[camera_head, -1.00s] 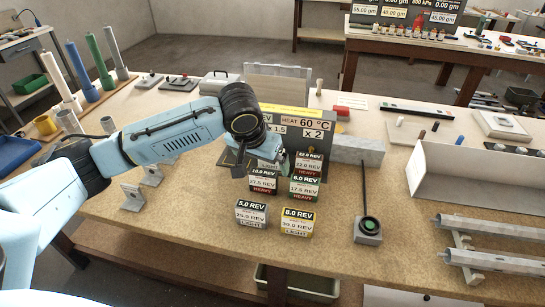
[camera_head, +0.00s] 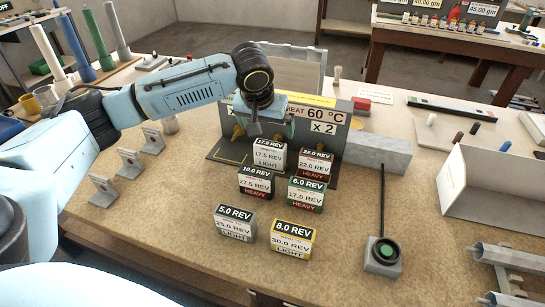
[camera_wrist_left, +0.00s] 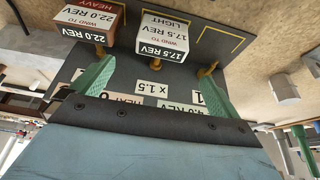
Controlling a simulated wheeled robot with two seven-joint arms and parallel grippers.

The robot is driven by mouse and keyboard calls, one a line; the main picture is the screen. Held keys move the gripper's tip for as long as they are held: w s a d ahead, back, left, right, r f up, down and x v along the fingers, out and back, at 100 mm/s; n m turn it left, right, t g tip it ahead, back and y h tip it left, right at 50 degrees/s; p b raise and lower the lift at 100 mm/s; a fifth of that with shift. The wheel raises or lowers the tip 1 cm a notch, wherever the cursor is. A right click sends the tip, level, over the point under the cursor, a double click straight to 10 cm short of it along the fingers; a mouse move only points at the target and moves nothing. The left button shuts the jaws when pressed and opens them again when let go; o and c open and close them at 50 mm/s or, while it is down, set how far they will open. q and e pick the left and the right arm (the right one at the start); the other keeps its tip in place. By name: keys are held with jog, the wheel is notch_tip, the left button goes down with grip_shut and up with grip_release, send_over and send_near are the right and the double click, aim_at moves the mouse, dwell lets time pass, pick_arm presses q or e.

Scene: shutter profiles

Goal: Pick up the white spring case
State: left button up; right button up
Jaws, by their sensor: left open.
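The white spring case (camera_head: 268,156), labelled 17.5 REV LIGHT, stands upright on the dark board at the back left of the group of cases. In the left wrist view its white box (camera_wrist_left: 163,36) shows upside down, just beyond the fingertips. My left gripper (camera_head: 268,126) is just behind and above it, open and empty. Its green fingers show spread apart in the left wrist view (camera_wrist_left: 152,82), with no case between them. My right gripper is out of view.
Close by stand the 22.0 REV case (camera_head: 316,166), the 10.0 REV case (camera_head: 255,182) and the 6.0 REV case (camera_head: 305,193). In front are the 5.0 REV case (camera_head: 235,222) and the 8.0 REV case (camera_head: 292,239). An upright sign panel (camera_head: 330,122) stands behind.

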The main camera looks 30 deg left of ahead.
aim_at(270, 144)
pick_arm(q)
jog(key=x, duration=0.6)
jog(key=shift+f+b, duration=0.2)
jog(key=shift+b, duration=0.15)
jog(key=b+x, duration=0.1)
jog(key=x, duration=0.4)
jog(key=shift+w+a, duration=0.1)
jog(key=shift+a, duration=0.1)
jog(key=c, duration=1.1)
